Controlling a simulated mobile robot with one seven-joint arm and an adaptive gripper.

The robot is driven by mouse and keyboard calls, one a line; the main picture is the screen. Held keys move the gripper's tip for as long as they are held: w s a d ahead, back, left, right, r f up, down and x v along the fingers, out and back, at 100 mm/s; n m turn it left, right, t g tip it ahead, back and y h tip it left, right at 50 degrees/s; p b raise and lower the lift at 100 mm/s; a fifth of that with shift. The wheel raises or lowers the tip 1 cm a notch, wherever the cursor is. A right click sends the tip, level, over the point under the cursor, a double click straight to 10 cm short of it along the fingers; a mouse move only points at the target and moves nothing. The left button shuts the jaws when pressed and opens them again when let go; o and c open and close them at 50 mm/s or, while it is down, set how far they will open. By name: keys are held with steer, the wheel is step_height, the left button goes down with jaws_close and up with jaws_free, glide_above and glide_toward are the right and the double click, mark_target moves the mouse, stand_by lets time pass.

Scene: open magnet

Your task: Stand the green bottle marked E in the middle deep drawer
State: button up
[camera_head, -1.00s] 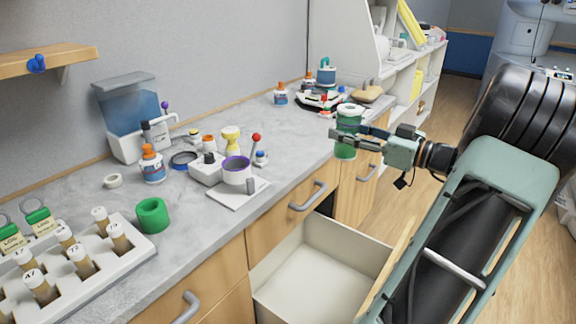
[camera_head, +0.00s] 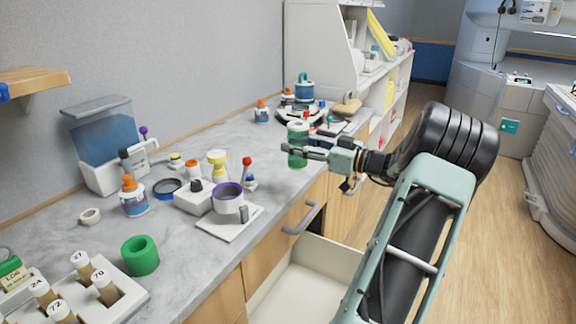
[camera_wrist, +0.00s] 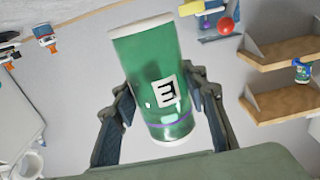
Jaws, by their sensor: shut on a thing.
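The green bottle marked E (camera_wrist: 150,65) is held between the two fingers of my gripper (camera_wrist: 160,95) in the wrist view, its white E label facing the camera. In the head view the same bottle (camera_head: 298,132) is upright, in front of the far part of the counter, near its front edge. My gripper (camera_head: 290,150) is shut around its middle. An open deep drawer (camera_head: 310,286) with pale inner walls is below the counter, lower and nearer than the bottle. My arm hides its right part, and the visible floor looks empty.
The grey counter (camera_head: 190,262) carries a green ring (camera_head: 140,255), a vial rack (camera_head: 122,304), a purple-rimmed cup (camera_head: 229,205) and several small bottles. Wooden floor (camera_head: 470,240) is clear at right.

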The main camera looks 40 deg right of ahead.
steer(key=w+f, duration=0.1)
steer(key=f, duration=0.2)
steer(key=w+d+f, duration=0.1)
steer(key=w+f, duration=0.3)
steer(key=f, duration=0.1)
steer(key=shift+d+f, duration=0.25)
steer(key=shift+f, duration=0.2)
steer(key=shift+f, duration=0.2)
steer(key=o, duration=1.5)
steer(key=shift+c, duration=0.2)
